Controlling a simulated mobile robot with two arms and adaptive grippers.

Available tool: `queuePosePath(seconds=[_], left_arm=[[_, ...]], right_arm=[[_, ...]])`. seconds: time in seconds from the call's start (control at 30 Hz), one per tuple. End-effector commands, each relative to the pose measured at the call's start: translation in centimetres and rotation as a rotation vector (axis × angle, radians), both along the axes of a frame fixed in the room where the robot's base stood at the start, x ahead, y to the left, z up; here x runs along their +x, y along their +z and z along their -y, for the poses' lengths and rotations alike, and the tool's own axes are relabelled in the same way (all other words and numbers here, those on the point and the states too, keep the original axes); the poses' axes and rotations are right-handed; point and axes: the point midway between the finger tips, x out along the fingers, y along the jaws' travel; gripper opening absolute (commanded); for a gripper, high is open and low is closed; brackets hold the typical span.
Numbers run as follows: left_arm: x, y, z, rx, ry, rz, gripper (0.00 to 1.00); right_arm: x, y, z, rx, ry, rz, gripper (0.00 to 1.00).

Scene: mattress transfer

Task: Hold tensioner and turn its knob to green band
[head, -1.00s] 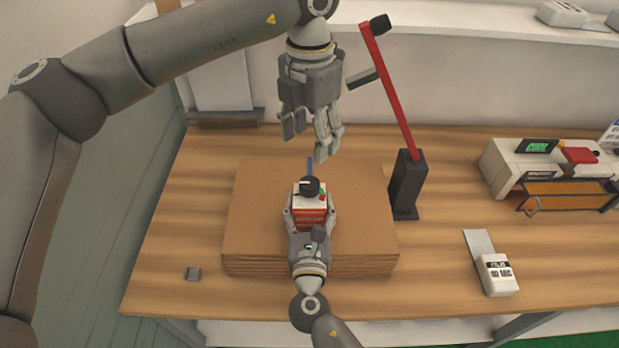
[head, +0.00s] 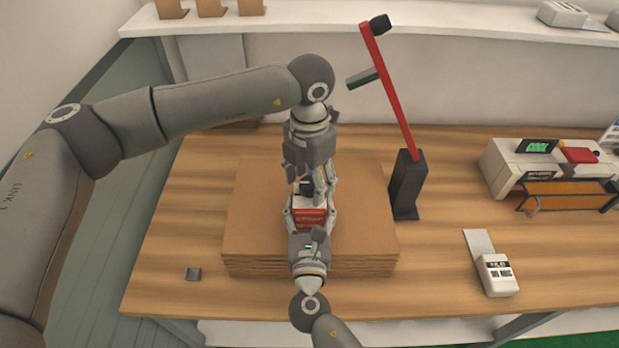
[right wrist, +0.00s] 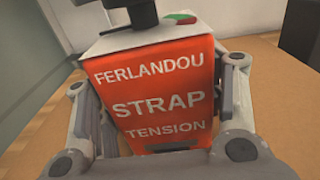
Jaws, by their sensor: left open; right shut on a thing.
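The tensioner (head: 309,212) is a red and white box standing on the cardboard stack (head: 250,215). In the right wrist view its red face (right wrist: 158,95) reads "FERLANDOU STRAP TENSION". My right gripper (head: 310,220) is shut on the tensioner, with a finger on each side of it. The dark knob (head: 305,187) is on top and mostly hidden in the head view; a dark post on top also shows in the right wrist view (right wrist: 125,14). My left gripper (head: 312,188) is open, pointing down over the tensioner's top with its fingers around the knob area.
A black stand (head: 407,185) with a leaning red arm is right of the stack. A white device (head: 497,275) and a machine with an orange-brown tray (head: 570,195) are farther right. A small grey piece (head: 193,274) lies at front left. The table (head: 440,220) between is clear.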

Motion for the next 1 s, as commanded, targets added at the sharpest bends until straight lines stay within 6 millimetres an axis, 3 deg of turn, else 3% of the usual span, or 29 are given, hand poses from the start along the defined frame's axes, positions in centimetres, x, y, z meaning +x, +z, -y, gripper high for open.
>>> queuePosePath(seconds=[0.13, 0.5, 1.0], left_arm=[[0.01, 0.03, -0.01, 0.0, 0.0, 0.0, 0.6], [0.03, 0.07, -0.01, 0.0, 0.001, 0.0, 0.13], [0.09, 0.09, -0.06, 0.001, -0.144, 0.001, 0.13]], right_arm=[[0.06, 0.3, -0.03, 0.001, 0.0, 0.005, 0.04], [0.06, 0.3, -0.02, 0.001, 0.0, 0.005, 0.04], [0.06, 0.29, -0.01, 0.002, -0.001, 0.005, 0.04]])
